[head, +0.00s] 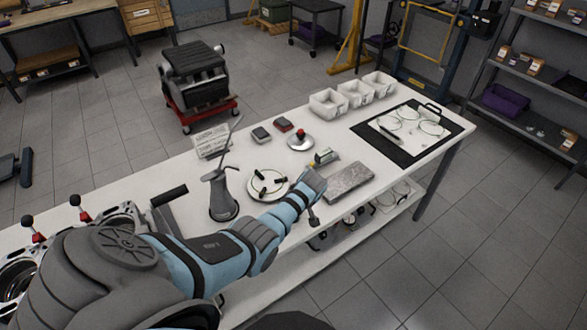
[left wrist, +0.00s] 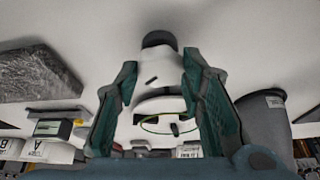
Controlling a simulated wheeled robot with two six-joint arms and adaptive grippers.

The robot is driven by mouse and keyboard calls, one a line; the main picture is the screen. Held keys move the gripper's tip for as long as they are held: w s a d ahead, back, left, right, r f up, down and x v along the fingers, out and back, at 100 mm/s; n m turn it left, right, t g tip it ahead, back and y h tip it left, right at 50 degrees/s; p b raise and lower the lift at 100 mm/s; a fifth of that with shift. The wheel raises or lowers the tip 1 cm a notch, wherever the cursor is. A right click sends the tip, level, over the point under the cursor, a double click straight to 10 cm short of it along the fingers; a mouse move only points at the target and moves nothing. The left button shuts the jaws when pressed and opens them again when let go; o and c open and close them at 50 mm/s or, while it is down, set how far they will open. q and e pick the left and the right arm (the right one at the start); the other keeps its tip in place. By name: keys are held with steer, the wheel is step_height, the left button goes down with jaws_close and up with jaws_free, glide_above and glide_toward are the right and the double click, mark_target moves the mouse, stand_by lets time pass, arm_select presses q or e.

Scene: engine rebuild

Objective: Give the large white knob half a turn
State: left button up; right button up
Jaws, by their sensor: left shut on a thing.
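In the left wrist view a white knob (left wrist: 160,72) with a short dark mark on its face and a dark round end (left wrist: 158,39) sits between the two teal fingers of my left gripper (left wrist: 160,88). The gripper is shut on the knob. In the head view my left gripper (head: 312,200) is at the front of the table, between the round white dish and the grey slab. There the arm and gripper hide the knob. How far the knob is turned cannot be told. My right gripper is not in view.
A white dish (head: 258,193) with a green ring and dark parts, a grey can (head: 222,197), a stone slab (head: 350,182) and a small box (head: 326,156) stand close by. A black mat (head: 446,124) and white bins (head: 328,104) are further right.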

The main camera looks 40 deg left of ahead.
arm_select(q)
steer(key=shift+w+f+n+g+b, duration=0.1)
steer(key=shift+w+n+g+b, duration=0.2)
steer(key=shift+n+b, duration=0.55)
steer(key=n+g+b, duration=0.1)
steer(key=n+b, duration=0.2)
steer(key=b, duration=0.1)
steer(key=n+g+b, duration=0.1)
steer(key=n+b, duration=0.2)
steer(key=n, duration=0.1)
steer(key=shift+w+f+g+b, duration=0.1)
steer(key=shift+w+g+b, duration=0.05)
steer(key=shift+g+b, duration=0.2)
steer(key=shift+r+n+g+b, duration=0.25)
steer(key=shift+n+b, duration=0.6)
steer(key=shift+b, duration=0.25)
steer(key=o, duration=1.1)
steer(key=shift+o, duration=0.2)
